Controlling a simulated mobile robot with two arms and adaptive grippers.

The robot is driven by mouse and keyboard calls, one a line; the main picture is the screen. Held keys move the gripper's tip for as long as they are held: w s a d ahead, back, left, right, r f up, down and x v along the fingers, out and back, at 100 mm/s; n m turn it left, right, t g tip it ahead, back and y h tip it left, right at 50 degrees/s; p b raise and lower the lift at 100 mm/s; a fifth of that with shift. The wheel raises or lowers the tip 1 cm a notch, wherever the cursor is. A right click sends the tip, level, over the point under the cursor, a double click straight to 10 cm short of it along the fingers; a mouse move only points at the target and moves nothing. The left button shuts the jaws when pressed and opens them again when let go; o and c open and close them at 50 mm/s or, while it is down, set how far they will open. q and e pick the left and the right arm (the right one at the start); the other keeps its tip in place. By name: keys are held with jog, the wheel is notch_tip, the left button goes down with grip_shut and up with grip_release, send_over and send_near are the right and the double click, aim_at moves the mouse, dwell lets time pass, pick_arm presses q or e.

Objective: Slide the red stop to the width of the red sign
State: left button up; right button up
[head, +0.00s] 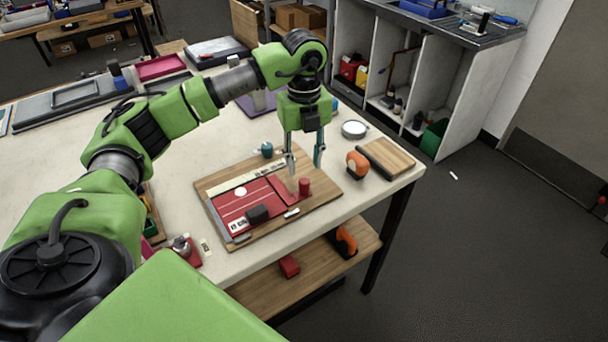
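A wooden board (325,196) lies on the table. On it is a red sign (262,192) with pale lines and a white strip with dark marks at its lower left. A red upright knob (305,187), which appears to be the red stop, stands to the right of the sign, beside a paler reddish piece. My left gripper (304,166) points down over the board's far right part, above and just behind the knob. Its two fingers are apart with nothing visible between them. Whether the fingertips touch the board is unclear. My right gripper is out of view.
A black block (257,214) and a white disc (240,192) lie on the sign. To the right are an orange-and-black tool (357,164), a wooden block (386,158) and a round white-topped container (354,129) near the table edge. A teal-topped item (267,149) stands behind the board.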

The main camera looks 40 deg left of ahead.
pick_arm(q)
notch_tip(320, 180, up, 4)
